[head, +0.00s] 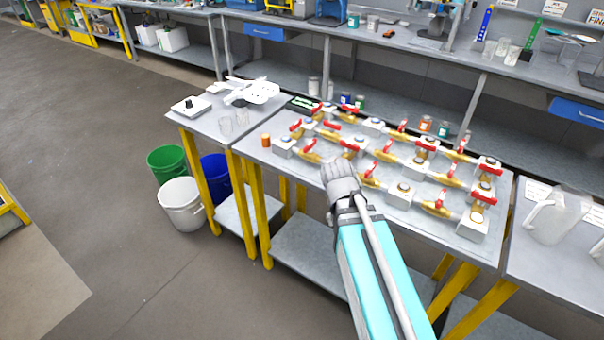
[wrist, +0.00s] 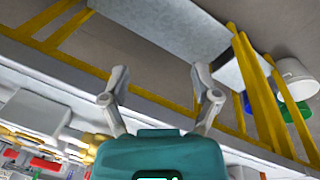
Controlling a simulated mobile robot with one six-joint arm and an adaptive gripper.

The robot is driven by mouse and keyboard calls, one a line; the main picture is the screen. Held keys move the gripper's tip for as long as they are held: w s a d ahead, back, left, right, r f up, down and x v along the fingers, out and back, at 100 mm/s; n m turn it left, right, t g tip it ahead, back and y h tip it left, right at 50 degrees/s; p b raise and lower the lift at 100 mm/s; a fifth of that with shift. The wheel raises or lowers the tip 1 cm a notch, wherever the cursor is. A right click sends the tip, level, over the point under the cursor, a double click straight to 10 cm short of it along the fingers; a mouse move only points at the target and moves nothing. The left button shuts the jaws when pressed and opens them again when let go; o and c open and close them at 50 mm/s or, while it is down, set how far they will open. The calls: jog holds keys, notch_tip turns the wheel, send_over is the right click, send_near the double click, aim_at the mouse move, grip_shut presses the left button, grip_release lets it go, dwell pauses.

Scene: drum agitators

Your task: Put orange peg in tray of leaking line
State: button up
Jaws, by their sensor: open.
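A small orange cylinder (head: 266,140), which looks like the orange peg, stands near the left end of the valve table (head: 262,155) in the head view. Brass valve lines (head: 440,208) with red handles and pale blocks (head: 472,226) run in rows across that table. I cannot tell which line leaks, and no tray is clearly made out. My gripper is in front of the lines in the head view, right of the orange cylinder and apart from it. In the wrist view my gripper (wrist: 160,76) is open, with nothing between its fingers.
A side table (head: 205,122) at left holds clear cups (head: 226,126) and a white device (head: 248,91). Green (head: 167,160), white (head: 181,203) and blue (head: 214,175) buckets stand on the floor. A clear pitcher (head: 556,216) stands on the right table. Small jars stand behind the valves.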

jog(key=s, duration=0.1)
jog(key=s+y, duration=0.1)
jog(key=s+d+r+n+y, duration=0.1)
jog(key=shift+s+p, duration=0.3)
jog(key=shift+p, duration=0.1)
jog(key=c, duration=0.3)
jog(key=shift+a, duration=0.15)
